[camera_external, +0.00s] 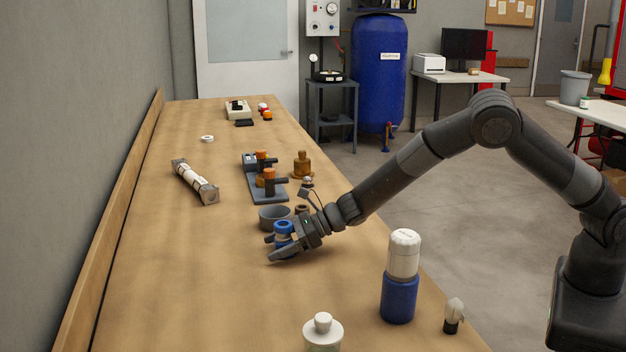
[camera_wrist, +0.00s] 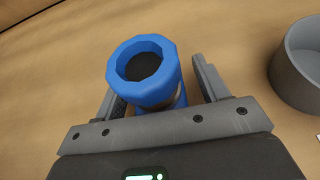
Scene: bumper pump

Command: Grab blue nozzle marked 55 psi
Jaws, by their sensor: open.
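The blue nozzle (camera_external: 283,230) stands on the wooden bench between the fingers of my gripper (camera_external: 277,247). In the wrist view the nozzle (camera_wrist: 146,72) shows a round blue rim with a dark hole, and it sits between the two open fingers of my gripper (camera_wrist: 158,88). It is closer to the left finger, with a visible gap to the right finger. No 55 psi marking can be read in either view. The lower part of the nozzle is partly hidden by the gripper.
A grey bowl (camera_external: 274,217) stands just behind the gripper, and shows at the right of the wrist view (camera_wrist: 300,72). A device with orange knobs (camera_external: 268,190) and a brass weight (camera_external: 303,165) are farther back. A blue-white bottle (camera_external: 401,280) stands at front right. The bench's left front is clear.

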